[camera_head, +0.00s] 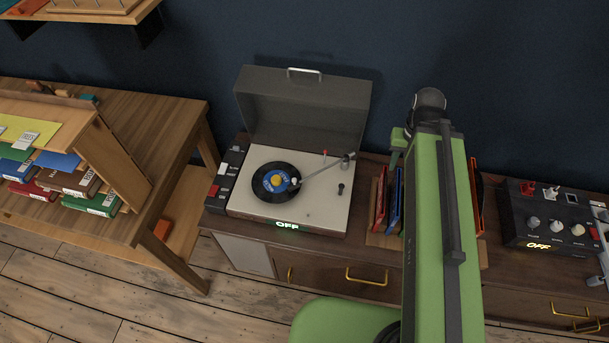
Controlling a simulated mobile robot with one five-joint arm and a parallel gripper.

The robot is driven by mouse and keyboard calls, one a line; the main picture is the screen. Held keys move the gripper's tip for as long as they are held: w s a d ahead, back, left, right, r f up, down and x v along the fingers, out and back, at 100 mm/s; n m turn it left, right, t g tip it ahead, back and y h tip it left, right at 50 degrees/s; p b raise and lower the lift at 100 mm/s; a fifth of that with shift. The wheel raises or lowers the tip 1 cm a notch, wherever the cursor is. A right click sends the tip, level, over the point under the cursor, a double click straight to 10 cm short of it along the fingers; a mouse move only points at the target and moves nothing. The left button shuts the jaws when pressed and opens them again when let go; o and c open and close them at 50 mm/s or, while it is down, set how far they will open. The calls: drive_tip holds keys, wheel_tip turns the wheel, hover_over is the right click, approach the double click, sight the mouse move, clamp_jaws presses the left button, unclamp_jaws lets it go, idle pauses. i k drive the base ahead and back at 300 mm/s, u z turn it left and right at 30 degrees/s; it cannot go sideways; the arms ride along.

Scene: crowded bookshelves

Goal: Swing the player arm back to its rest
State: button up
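A record player (318,213) with a grey lid raised at its back stands on the dark wooden cabinet. A black record (264,193) with a blue and yellow label lies on it. The silver player arm (322,173) reaches left from its pivot (346,160) at the back right, with its head over the record near the label. I cannot tell whether the head touches the record. The arm's rest is not clearly distinguishable. A green "OFF" sign glows on the player's front. My gripper's fingers are not visible; my green arm fills the right middle of the view.
A black button box (226,177) stands tight against the player's left. Upright record sleeves (394,200) stand to its right, partly behind my arm. A black control box (548,222) with knobs is farther right. A wooden desk (155,130) with binders is at left.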

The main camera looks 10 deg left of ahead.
sight(296, 184)
drive_tip(key=z, duration=0.1)
drive_tip(key=k, duration=1.45)
drive_tip(key=u, duration=0.65)
drive_tip(key=i, duration=1)
